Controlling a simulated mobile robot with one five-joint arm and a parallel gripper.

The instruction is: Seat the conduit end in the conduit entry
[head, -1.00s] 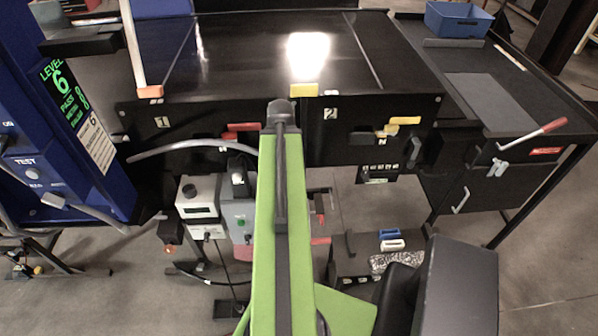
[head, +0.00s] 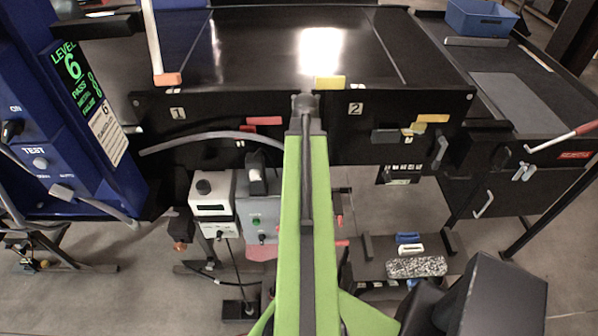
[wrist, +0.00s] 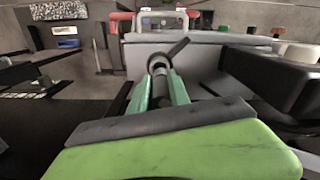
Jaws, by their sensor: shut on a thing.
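My gripper (wrist: 160,82) shows in the wrist view with its two green fingers shut on a dark grey cylindrical piece with a ring-like collar, which looks like the conduit end (wrist: 158,66). In the head view my green arm hides the gripper. The grey conduit (head: 205,137) arcs across the black conveyor front, from a tip at the left to behind my arm. I cannot make out the conduit entry for certain. In the wrist view a grey housing (wrist: 195,58) lies just beyond the fingers, with a dark bar in front of it; contact cannot be told.
In the head view a grey box with a green button (head: 256,222) and a white box (head: 212,205) stand below the conveyor (head: 250,40), left of my arm. A blue cabinet (head: 60,130) stands at the left. A black side bench (head: 510,95) stands at the right.

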